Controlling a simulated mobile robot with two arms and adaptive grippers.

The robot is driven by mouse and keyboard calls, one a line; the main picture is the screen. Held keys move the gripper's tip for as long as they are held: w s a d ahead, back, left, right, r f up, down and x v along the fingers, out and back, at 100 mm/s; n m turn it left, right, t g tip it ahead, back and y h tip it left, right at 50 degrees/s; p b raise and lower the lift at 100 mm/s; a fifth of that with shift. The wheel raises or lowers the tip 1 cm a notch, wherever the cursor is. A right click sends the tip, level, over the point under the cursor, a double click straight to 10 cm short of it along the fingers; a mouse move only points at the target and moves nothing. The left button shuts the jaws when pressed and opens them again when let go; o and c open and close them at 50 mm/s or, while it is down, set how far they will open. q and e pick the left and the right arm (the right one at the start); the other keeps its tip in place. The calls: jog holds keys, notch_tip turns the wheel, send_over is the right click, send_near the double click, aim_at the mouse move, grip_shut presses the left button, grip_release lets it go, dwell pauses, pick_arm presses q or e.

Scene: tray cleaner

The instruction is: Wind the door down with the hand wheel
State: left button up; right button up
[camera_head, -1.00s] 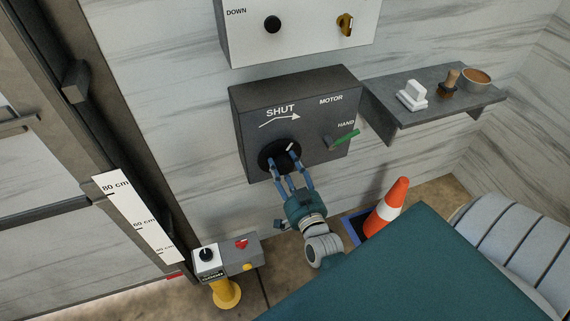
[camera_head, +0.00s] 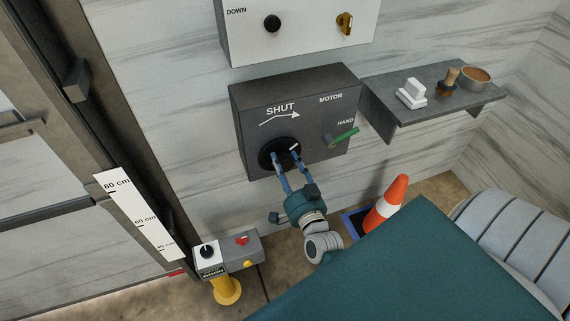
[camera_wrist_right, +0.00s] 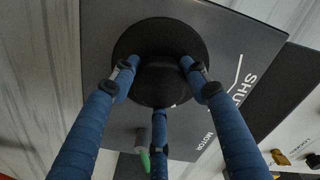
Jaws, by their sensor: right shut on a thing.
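The black hand wheel (camera_head: 266,158) is on the front of a dark grey box (camera_head: 245,120) marked SHUT with an arrow to the right. My right gripper (camera_head: 285,154) reaches up from below, shut on the wheel. In the right wrist view its three blue fingers (camera_wrist_right: 160,85) close around the hub of the wheel (camera_wrist_right: 160,32). A lever with a green handle (camera_head: 344,134) sits by the HAND label, below MOTOR. The door (camera_head: 45,250) is at the far left, beside a white height scale (camera_head: 137,212). My left gripper is not in view.
A white panel (camera_head: 305,30) with a knob and key switch hangs above. A shelf (camera_head: 440,105) at the right holds a white block, a brush and a bowl. An orange cone (camera_head: 388,200) and a yellow-footed post with a control box (camera_head: 228,250) stand below.

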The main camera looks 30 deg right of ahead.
jog(key=shift+w+r, duration=0.1)
jog(key=shift+r, duration=0.1)
jog(key=o, duration=1)
jog(key=shift+o, duration=0.9)
jog(key=shift+w+f, duration=0.15)
jog(key=shift+f, duration=0.05)
jog(key=v, duration=1.2)
